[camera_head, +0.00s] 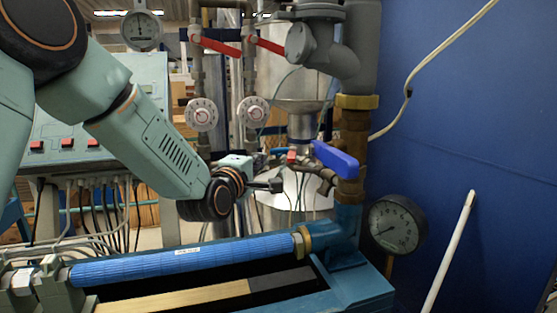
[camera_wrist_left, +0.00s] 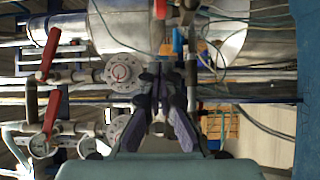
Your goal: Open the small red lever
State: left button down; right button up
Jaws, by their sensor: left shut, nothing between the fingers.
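A small red part (camera_head: 291,156), which looks like the small red lever, sits among the pipes just left of the blue valve handle (camera_head: 336,160) in the head view. A red piece (camera_wrist_left: 160,9) shows at the top edge of the left wrist view; I cannot tell for sure that it is the same part. My left gripper (camera_head: 276,185) is shut and empty, slightly below and left of the small red part, apparently apart from it. In the left wrist view its fingertips (camera_wrist_left: 161,72) are together. My right gripper is not in view.
Two larger red levers (camera_head: 216,46) (camera_head: 266,45) sit on vertical pipes above round white dials (camera_head: 201,114). A blue ribbed pipe (camera_head: 185,260) crosses below my left arm. A pressure gauge (camera_head: 395,225) stands at right, before a blue wall (camera_head: 480,110).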

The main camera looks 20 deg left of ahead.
aim_at(292, 155)
pick_arm(q)
jog(key=shift+w+d, duration=0.75)
jog(key=shift+d, duration=0.2)
jog(key=shift+w+d, duration=0.75)
jog(key=shift+d, duration=0.15)
jog(key=shift+a, duration=0.15)
